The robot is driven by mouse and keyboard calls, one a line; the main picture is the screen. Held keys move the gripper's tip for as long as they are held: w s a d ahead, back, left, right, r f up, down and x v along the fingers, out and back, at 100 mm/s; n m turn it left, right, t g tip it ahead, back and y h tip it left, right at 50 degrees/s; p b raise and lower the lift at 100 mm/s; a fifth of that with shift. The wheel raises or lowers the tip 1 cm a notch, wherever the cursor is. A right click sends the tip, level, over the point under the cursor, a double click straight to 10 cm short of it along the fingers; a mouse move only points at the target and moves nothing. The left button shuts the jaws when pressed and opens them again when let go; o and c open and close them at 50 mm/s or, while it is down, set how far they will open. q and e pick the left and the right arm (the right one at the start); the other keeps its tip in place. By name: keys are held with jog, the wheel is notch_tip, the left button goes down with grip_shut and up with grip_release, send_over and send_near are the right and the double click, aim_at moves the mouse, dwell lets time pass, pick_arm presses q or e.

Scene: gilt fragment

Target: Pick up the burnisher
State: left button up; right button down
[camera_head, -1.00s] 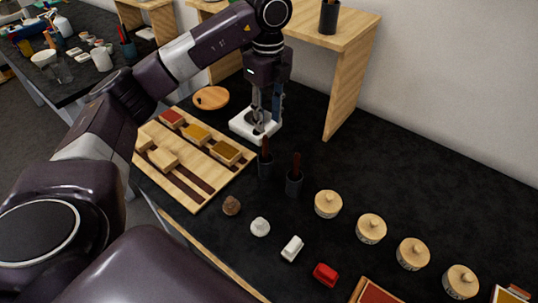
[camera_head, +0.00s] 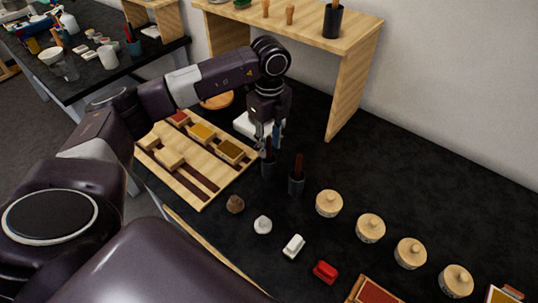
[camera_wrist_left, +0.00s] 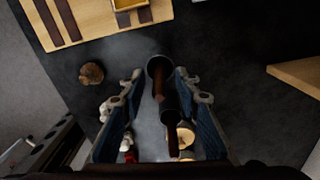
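Two slim tools with reddish-brown handles stand in dark cups; I cannot tell which is the burnisher. The left tool (camera_head: 269,151) stands in the left cup (camera_head: 268,171), the right tool (camera_head: 298,163) in the right cup (camera_head: 296,187). My left gripper (camera_head: 268,146) points down above the left cup, by the top of its tool. In the left wrist view my left gripper (camera_wrist_left: 158,80) has its blue-grey fingers apart, with both handles showing between them. The tools' lower ends are hidden in the cups. My right gripper is not in view.
A wooden tray (camera_head: 200,190) with coloured blocks lies left of the cups. A white block (camera_head: 244,124) is partly behind the gripper. Several lidded jars (camera_head: 329,204), a brown lump (camera_head: 235,204) and a red block (camera_head: 325,271) stand nearby. A wooden shelf (camera_head: 350,90) rises behind.

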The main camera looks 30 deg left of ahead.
pick_arm(q)
grip_shut()
jog(key=shift+r, duration=0.1)
